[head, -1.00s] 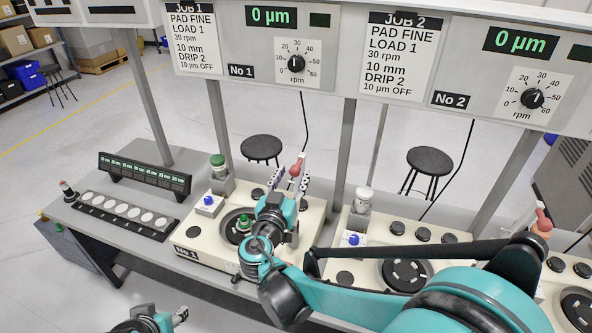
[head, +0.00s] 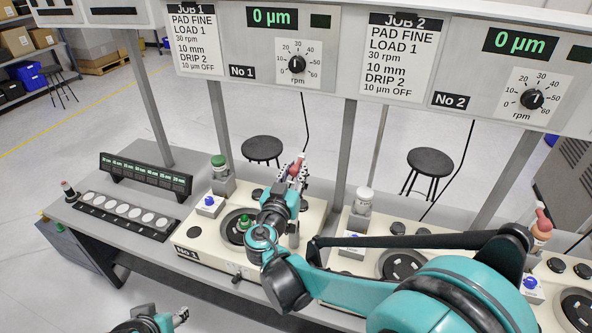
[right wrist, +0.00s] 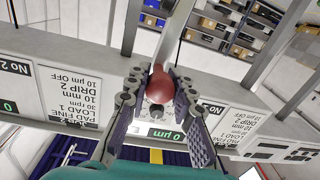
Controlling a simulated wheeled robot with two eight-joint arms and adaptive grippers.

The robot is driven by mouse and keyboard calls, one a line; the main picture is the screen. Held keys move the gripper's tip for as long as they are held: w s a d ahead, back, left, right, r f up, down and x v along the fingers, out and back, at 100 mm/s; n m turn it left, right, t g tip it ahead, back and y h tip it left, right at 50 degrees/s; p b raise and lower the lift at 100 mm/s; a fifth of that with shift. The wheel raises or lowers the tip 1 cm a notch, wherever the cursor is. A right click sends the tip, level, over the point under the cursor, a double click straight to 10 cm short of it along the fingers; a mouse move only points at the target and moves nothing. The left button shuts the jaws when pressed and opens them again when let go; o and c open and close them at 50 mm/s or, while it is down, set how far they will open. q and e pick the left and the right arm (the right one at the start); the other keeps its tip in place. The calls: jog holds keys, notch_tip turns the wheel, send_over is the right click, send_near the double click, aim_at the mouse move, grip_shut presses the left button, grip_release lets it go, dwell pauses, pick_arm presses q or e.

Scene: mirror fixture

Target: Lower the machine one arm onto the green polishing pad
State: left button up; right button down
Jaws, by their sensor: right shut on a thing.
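Machine one (head: 187,252) is the cream unit at left with a "No 1" plate. A dark round platen (head: 231,236) with a green-topped piece (head: 244,221) sits in its top; I cannot make out a green pad surface. The machine one arm's red knob (head: 298,167) stands raised at the right of the unit. My right gripper (head: 294,171) is shut on this knob. In the right wrist view the red knob (right wrist: 160,86) sits between the fingers, with a grey bar (right wrist: 174,40) beyond it. My left gripper (head: 181,315) is at the lower left, away from the machines; its jaws are unclear.
Machine two (head: 345,262) stands to the right, partly behind my right arm. A rack of white discs (head: 125,212) lies left. Posts rise behind the bench.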

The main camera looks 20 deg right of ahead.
jog(key=w+a+f+n+b, duration=0.45)
jog(key=w+a, duration=0.25)
jog(key=a, duration=0.3)
jog(key=w+a+f+n+b, duration=0.3)
jog(key=w+a+f+n, duration=0.25)
jog(key=a, duration=0.35)
jog(key=w+a+f+n+b, duration=0.2)
jog(key=f+b, duration=0.1)
jog(key=f, duration=0.3)
jog(key=w+a+f+n+b, duration=0.1)
jog(key=a+f+n+b, duration=0.2)
jog(key=f, duration=0.4)
jog(key=w+a+f+n+g+b, duration=0.1)
jog(key=w+a+f+n+b, duration=0.1)
jog(key=f, duration=0.5)
jog(key=shift+w+a+n+h+b, duration=0.35)
jog(key=shift+n+b, duration=0.25)
jog(key=shift+b, duration=0.3)
jog(key=c, duration=1.3)
grip_release()
jog(key=shift+o, duration=0.2)
